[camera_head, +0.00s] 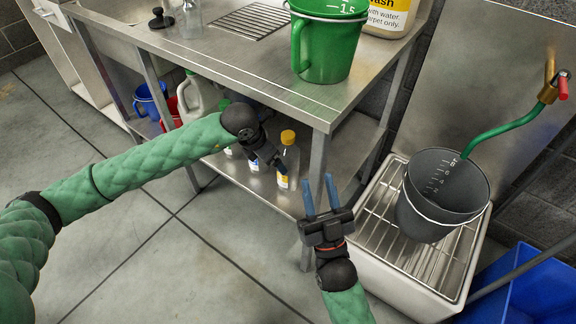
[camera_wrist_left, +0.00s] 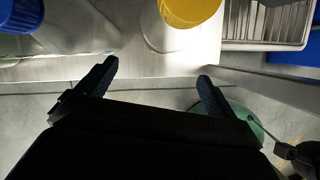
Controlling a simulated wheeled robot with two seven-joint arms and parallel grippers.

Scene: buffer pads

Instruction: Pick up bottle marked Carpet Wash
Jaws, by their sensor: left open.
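My left gripper (camera_head: 272,160) is open and just left of this bottle, apart or touching I cannot tell. In the left wrist view, its fingers (camera_wrist_left: 155,75) are apart and empty, with the yellow cap (camera_wrist_left: 190,8) beyond. My right gripper (camera_head: 321,192) is open and empty near the table's front corner leg.
The metal table (camera_head: 225,55) carries a green measuring jug (camera_head: 330,45) above the shelf. More bottles and a white jug (camera_head: 200,95) stand on the shelf. A grey bucket (camera_head: 440,200) sits on a grated basin at right, near a blue bin (camera_head: 535,290). Floor at left is clear.

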